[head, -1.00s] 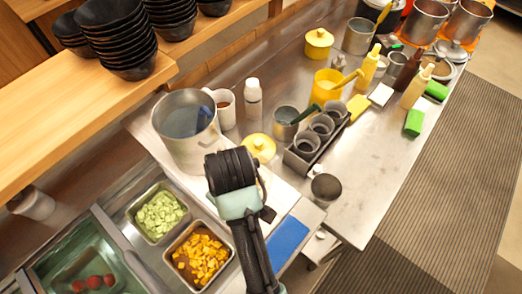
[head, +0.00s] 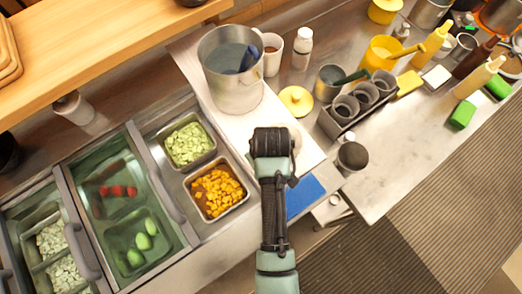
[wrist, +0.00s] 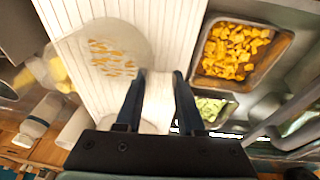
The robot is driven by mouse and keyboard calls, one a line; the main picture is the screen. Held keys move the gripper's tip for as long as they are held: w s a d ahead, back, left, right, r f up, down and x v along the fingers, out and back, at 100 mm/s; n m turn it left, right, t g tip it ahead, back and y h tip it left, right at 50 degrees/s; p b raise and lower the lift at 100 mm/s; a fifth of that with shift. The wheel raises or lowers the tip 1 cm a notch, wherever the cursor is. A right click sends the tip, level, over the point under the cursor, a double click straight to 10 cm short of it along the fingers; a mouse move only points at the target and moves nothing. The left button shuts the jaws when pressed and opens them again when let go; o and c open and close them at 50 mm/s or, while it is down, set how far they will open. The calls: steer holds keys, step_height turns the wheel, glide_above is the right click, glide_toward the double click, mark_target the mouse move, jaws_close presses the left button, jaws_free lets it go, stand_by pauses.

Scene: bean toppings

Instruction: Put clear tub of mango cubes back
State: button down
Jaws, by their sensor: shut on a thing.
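The clear tub of mango cubes (wrist: 112,58) shows in the wrist view as a pale, see-through round shape with a few orange pieces, over the white ribbed board. My gripper (wrist: 158,80) is beside its lower right edge, with a pale, whitish piece between its fingers; this seems to be part of the tub, but the join is unclear. In the head view my gripper (head: 272,140) hangs over the white board (head: 310,150), and my wrist hides most of what it holds. A steel pan of mango cubes (head: 216,191) sits in the counter to the left; it also shows in the wrist view (wrist: 235,50).
A pan of green cubes (head: 189,144) is beside the mango pan. A rack of cups (head: 345,113) is at right.

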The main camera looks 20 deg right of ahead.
steer(key=shift+f, duration=0.15)
steer(key=c, duration=0.5)
jaws_free()
